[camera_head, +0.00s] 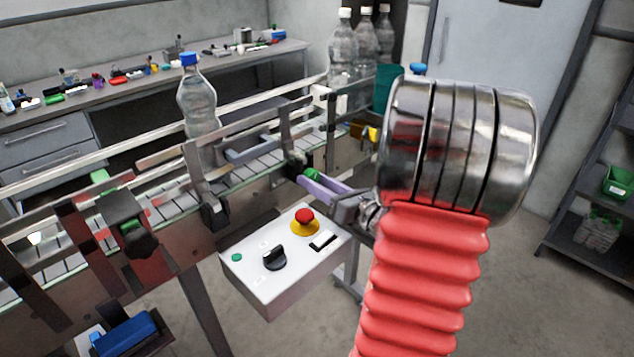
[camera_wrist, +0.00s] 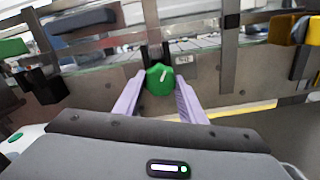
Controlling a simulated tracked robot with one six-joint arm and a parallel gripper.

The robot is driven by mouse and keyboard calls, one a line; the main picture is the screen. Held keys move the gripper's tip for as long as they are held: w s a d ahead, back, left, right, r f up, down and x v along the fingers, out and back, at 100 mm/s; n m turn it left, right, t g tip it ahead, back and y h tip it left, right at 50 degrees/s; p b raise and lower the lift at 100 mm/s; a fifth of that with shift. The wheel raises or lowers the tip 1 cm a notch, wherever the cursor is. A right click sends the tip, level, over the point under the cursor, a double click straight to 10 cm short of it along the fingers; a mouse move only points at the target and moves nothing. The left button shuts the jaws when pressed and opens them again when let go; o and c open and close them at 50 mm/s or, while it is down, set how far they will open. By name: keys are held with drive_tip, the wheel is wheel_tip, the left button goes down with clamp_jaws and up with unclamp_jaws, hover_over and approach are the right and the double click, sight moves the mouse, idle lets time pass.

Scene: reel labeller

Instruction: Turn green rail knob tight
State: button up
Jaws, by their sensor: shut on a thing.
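The green rail knob (camera_wrist: 160,79) sits on the front side of the conveyor, with a white mark on its face, in the wrist view. My gripper (camera_wrist: 158,92) has its two pale purple fingers on either side of the knob and is shut on it. In the head view, my gripper (camera_head: 318,183) reaches the conveyor's side from the right, and only a small green part of the knob (camera_head: 312,174) shows beyond the fingers. My red and metal arm hides part of the conveyor on the right.
A white control box (camera_head: 285,263) with a red button (camera_head: 305,215) and a black switch (camera_head: 274,258) stands just below my gripper. A clear bottle with a blue cap (camera_head: 198,97) stands on the conveyor (camera_head: 247,184). Several bottles stand farther back. A workbench (camera_head: 110,95) lines the wall.

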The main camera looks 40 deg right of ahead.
drive_tip(key=shift+d+f+m, duration=0.1)
drive_tip(key=shift+d+m, duration=0.05)
drive_tip(key=shift+m, duration=7.35)
drive_tip(key=o, duration=1)
drive_tip(key=shift+o, duration=0.2)
drive_tip(key=shift+s, duration=0.1)
drive_tip(key=s, duration=1.3)
drive_tip(key=shift+s, duration=0.35)
drive_tip(key=shift+d, duration=0.1)
